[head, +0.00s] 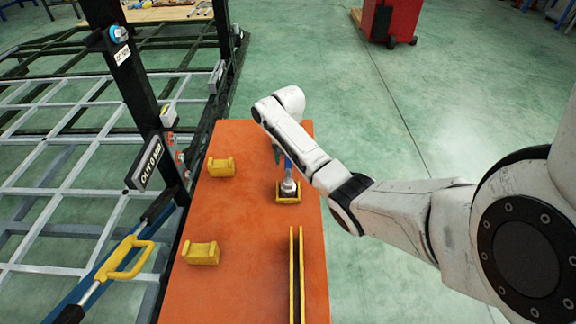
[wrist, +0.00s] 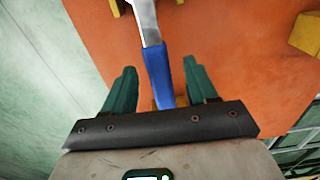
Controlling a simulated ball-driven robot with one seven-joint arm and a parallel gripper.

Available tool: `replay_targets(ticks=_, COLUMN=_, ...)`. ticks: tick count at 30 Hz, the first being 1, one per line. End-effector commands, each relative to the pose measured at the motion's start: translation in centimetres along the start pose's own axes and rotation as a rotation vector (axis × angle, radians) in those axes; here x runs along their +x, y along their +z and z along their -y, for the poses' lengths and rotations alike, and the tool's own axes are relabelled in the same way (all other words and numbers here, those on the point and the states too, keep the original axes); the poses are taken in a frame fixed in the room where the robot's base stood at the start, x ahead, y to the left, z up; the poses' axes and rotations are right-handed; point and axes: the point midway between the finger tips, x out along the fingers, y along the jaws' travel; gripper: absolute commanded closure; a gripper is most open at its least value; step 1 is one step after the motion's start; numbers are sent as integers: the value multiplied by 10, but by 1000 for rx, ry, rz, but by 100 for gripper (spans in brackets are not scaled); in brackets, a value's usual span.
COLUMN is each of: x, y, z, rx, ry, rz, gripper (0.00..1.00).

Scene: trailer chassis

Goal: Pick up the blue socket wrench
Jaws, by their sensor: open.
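The blue socket wrench (wrist: 158,72) has a blue handle and a silver shaft. In the wrist view its handle lies between the two teal fingers of my gripper (wrist: 159,68), with a gap to each side. My gripper is open; I cannot tell how deep the handle sits between the fingers. In the head view the wrench (head: 288,186) shows its silver end at a small yellow holder (head: 289,200) on the orange table. Its upper part and most of my gripper are hidden behind my arm.
The orange table (head: 225,215) also bears two yellow cradles (head: 221,167) (head: 201,253) on the left and a long yellow-edged slot (head: 296,275) in front. A dark post and metal trailer frame (head: 70,150) stand close on the left. A red cabinet (head: 391,18) is far back.

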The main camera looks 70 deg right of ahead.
Motion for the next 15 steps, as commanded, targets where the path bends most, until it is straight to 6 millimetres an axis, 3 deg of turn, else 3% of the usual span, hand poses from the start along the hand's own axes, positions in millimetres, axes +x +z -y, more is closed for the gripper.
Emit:
replay_targets(ticks=6, x=25, y=0, z=-1, rx=0, ry=2, rz=1, gripper=43)
replay_targets(ticks=15, x=28, y=0, z=0, rx=0, ry=0, rz=-1, gripper=44)
